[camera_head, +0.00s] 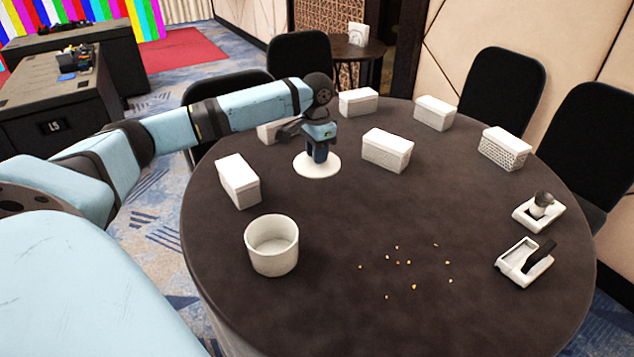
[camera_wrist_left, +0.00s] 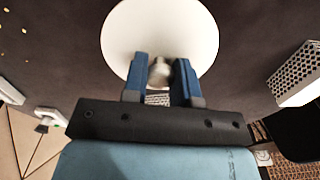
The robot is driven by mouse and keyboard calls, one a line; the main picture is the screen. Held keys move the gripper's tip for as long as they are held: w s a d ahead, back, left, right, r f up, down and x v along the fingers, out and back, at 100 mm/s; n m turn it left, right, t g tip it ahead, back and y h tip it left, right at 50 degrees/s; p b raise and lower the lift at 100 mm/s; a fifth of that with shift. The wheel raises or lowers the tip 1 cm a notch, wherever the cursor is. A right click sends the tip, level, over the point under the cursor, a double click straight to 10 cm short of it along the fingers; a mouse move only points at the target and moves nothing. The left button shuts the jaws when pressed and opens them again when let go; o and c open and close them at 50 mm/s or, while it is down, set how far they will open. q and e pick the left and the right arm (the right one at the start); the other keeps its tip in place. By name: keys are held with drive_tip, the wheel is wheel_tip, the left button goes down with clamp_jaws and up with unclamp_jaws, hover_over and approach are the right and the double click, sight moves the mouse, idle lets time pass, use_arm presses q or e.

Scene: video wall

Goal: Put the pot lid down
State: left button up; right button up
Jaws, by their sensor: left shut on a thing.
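The white round pot lid (camera_head: 318,169) is at the far left part of the dark table (camera_head: 330,290), beyond the pot. My left gripper (camera_head: 319,153) points down over the lid's middle. In the left wrist view the blue fingers (camera_wrist_left: 160,75) are shut on the knob of the lid (camera_wrist_left: 160,28). The lid looks level and at or just above the tabletop; I cannot tell if it touches. The white pot (camera_head: 272,246) stands upright and uncovered near the table's left edge. My right gripper is not in view.
Several white boxes stand around the lid, including one at left (camera_head: 238,181) and one to its right (camera_head: 386,150). Small yellowish bits (camera_head: 409,262) lie scattered mid-table. Two white holders (camera_head: 538,213) (camera_head: 523,262) sit at the right. Black chairs (camera_head: 503,88) surround the table.

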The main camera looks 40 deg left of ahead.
sight(317, 166)
use_arm(q)
wheel_tip(317, 166, down, 4)
drive_tip(key=shift+f+b, duration=0.25)
drive_tip(key=shift+b, duration=0.05)
wheel_tip(317, 166, down, 5)
drive_tip(key=shift+f+b, duration=0.1)
drive_tip(key=shift+b, duration=0.6)
drive_tip(key=shift+f, duration=0.4)
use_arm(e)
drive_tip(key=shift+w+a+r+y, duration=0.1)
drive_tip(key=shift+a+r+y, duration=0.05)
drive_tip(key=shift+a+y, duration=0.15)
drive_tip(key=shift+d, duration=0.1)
use_arm(q)
drive_tip(key=o, duration=0.9)
drive_tip(key=shift+o, duration=0.2)
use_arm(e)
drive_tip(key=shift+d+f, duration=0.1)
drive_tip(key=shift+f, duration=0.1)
